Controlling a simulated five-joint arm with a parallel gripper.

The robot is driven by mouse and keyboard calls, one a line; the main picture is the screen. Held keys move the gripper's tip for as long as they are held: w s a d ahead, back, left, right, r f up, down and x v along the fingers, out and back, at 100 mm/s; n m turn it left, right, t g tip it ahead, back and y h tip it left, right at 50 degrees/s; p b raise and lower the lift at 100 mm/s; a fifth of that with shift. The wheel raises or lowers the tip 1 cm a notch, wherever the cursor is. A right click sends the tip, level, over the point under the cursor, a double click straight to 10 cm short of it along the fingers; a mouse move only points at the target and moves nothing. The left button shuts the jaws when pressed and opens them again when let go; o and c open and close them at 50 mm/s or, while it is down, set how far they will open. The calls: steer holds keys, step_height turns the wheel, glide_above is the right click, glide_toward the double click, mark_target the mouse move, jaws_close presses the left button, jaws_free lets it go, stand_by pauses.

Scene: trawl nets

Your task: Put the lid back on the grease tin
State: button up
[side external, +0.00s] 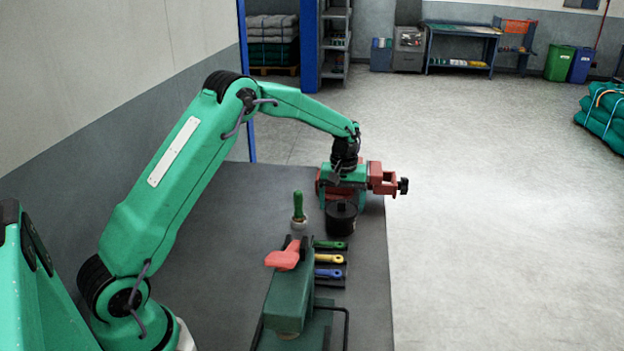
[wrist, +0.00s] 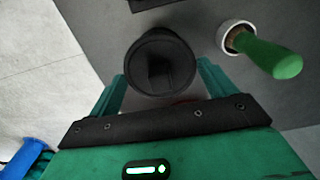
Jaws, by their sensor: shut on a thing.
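My gripper (side external: 342,190) is at the far end of the table. In the wrist view its two green fingers (wrist: 160,85) stand apart on either side of a round black lid (wrist: 150,50) with a raised bar across its middle; I take it to be shut on this lid. The black grease tin (side external: 341,222) stands upright on the table, just in front of the gripper in the side view. A dark knob shows at its top. I cannot tell whether the lid touches the tin's rim. The lid hides what lies below it in the wrist view.
A green-handled brush (side external: 298,206) stands in a white cup (side external: 299,222) left of the tin; it also shows in the wrist view (wrist: 272,58). A red vise (side external: 380,178) is behind my gripper. Scrapers with coloured handles (side external: 329,259) and a green device (side external: 285,300) lie nearer.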

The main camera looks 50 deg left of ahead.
steer(key=o, duration=0.9)
steer(key=shift+c, duration=0.2)
steer(key=shift+r, duration=0.1)
steer(key=shift+r, duration=3.4)
jaws_close()
steer(key=shift+f, duration=2.35)
